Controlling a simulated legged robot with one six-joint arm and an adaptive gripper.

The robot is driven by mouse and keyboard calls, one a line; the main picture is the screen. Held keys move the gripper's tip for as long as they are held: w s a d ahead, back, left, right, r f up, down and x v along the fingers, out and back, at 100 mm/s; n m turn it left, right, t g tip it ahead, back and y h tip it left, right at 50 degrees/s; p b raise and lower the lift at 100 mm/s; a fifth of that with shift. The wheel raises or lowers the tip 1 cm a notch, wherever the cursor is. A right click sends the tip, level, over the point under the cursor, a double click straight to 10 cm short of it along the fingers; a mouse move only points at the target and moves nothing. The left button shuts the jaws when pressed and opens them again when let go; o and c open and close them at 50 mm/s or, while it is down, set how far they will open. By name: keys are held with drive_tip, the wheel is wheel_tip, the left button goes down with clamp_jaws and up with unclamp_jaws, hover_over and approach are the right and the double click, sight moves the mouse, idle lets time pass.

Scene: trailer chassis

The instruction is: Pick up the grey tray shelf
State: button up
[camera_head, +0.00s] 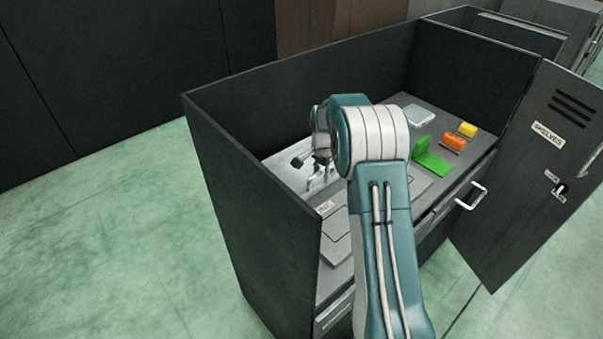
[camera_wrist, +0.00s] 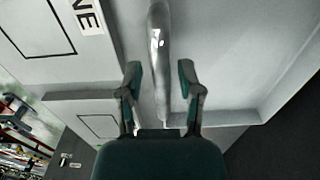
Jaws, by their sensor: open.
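A pale grey tray-like panel (camera_head: 283,168), apparently the tray shelf, lies inside the open-topped dark cabinet, partly hidden by my arm. Its recessed surface (camera_wrist: 225,60) fills much of the wrist view. A curved silver handle (camera_wrist: 158,45) rises from the grey surface there. My gripper (camera_wrist: 160,72) is open, with one finger on each side of the handle. I cannot tell whether either finger touches it. In the head view my gripper (camera_head: 301,158) is small and partly covered by my wrist, close to the panel.
Dark cabinet walls (camera_head: 255,185) rise around the work surface. To the right are a light grey dish (camera_head: 418,115), a green bracket (camera_head: 431,158), an orange block (camera_head: 454,141) and a yellow block (camera_head: 468,129). A door labelled SHELVES (camera_head: 535,165) stands open at right.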

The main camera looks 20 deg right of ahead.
wheel_tip(320, 180, down, 4)
drive_tip(key=shift+w+r, duration=0.15)
drive_tip(key=shift+r, duration=0.05)
clamp_jaws()
drive_tip(key=shift+r, duration=0.15)
